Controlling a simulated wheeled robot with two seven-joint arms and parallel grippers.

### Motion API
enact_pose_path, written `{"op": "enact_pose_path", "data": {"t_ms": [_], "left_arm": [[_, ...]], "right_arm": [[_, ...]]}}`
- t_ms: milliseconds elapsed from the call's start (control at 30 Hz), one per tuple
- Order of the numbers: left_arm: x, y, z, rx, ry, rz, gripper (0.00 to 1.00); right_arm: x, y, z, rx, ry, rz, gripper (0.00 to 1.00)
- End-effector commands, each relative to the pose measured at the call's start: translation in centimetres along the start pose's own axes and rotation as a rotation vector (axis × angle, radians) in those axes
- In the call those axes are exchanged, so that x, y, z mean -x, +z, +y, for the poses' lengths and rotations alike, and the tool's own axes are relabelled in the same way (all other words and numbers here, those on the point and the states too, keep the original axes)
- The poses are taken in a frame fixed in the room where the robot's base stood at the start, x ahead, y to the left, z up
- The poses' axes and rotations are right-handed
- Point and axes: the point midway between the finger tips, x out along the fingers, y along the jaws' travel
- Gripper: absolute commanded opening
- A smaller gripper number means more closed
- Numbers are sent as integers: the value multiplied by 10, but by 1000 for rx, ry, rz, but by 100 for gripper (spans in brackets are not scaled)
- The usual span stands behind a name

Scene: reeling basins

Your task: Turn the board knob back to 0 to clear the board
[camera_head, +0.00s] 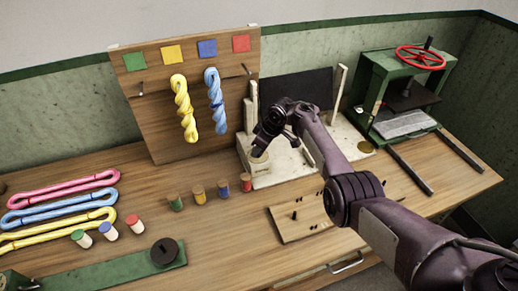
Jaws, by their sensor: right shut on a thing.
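My right gripper (260,152) points down at the front left corner of a pale stand (290,172) that carries a dark blank board (297,90). It is shut on a small round cream piece, which I take to be the board knob (259,164). The fingers and wrist cover most of the knob, so its setting and any 0 mark cannot be read. My right arm crosses in front of the stand from the lower right. My left gripper is not in view.
A wooden panel (150,120) with yellow and blue skeins stands left of the stand. Several small coloured-top pots (198,194) stand in front. Looped skeins (60,210) and a green bar (100,272) lie left. A green press (400,90) stands right.

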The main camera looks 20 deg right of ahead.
Motion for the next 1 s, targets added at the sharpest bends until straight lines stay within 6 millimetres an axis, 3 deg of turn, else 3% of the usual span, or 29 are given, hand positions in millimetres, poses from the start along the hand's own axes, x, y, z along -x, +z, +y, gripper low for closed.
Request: {"op": "enact_pose_path", "data": {"t_ms": [633,667,800,1000], "left_arm": [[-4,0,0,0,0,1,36],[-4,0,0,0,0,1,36],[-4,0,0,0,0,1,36],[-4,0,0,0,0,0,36]], "right_arm": [[1,0,1,49,-19,0,11],[1,0,1,49,-18,0,35],[1,0,1,48,-19,0,54],[0,0,1,48,-19,0,56]]}}
